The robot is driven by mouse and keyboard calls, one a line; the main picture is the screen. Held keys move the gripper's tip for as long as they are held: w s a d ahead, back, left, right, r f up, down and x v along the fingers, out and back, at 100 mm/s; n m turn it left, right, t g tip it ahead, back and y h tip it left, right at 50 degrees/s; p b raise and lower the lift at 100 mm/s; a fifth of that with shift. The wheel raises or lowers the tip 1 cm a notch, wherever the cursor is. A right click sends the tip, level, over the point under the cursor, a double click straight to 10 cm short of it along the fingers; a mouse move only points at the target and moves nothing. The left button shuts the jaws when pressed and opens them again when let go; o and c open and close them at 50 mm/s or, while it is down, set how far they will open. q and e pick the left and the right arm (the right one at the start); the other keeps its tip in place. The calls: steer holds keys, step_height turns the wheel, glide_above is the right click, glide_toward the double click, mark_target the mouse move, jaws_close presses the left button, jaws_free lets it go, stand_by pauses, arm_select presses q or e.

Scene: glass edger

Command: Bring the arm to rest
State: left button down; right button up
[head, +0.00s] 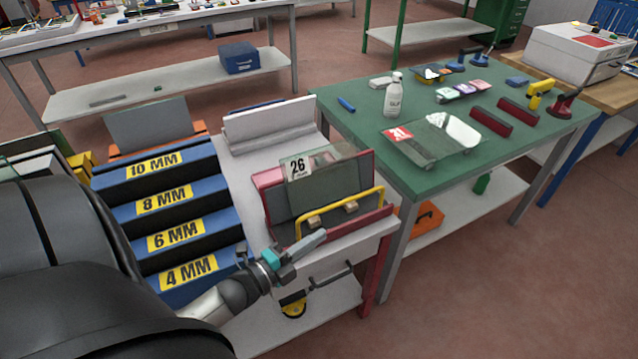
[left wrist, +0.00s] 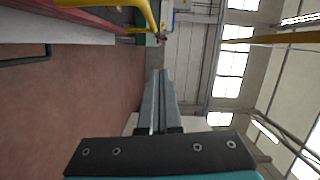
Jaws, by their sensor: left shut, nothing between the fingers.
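My left gripper (head: 312,243) is in front of the red rack (head: 272,193) in the head view, above the drawer front of the grey bench. Its fingers are together and empty. In the left wrist view the closed fingers (left wrist: 158,88) point out into open room, with nothing between them. My left arm comes in from the lower left of the head view, with a large dark part of it covering the left edge. My right gripper is in neither view.
The red rack holds glass tagged 26 behind a yellow bar (head: 342,212). A blue stepped rack (head: 197,224) marked in millimetres stands left. A green table (head: 430,180) with glass, a bottle (head: 394,96) and tools stands right. Floor at lower right is clear.

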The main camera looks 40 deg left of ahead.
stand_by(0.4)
arm_select(q)
steer(key=s+d+f+n+g+y, duration=0.2)
steer(key=s+f+n+g, duration=0.3)
steer(key=f, duration=0.6)
steer(key=s+d+f+n+g+y, duration=0.1)
steer(key=s+d+f+n+g, duration=0.15)
steer(key=s+f+n, duration=0.65)
steer(key=s+d+f+g, duration=0.3)
steer(key=s+f+g, duration=0.1)
steer(key=s+f, duration=0.3)
steer(key=s+d+f+n+g, duration=0.1)
steer(key=s+d+f+g, duration=0.3)
steer(key=s+f, duration=0.3)
steer(key=s+g, duration=0.1)
steer(key=s, duration=0.3)
steer(key=shift+s+d+n+b, duration=0.2)
steer(key=shift+s+n+b, duration=0.1)
steer(key=shift+b, duration=0.1)
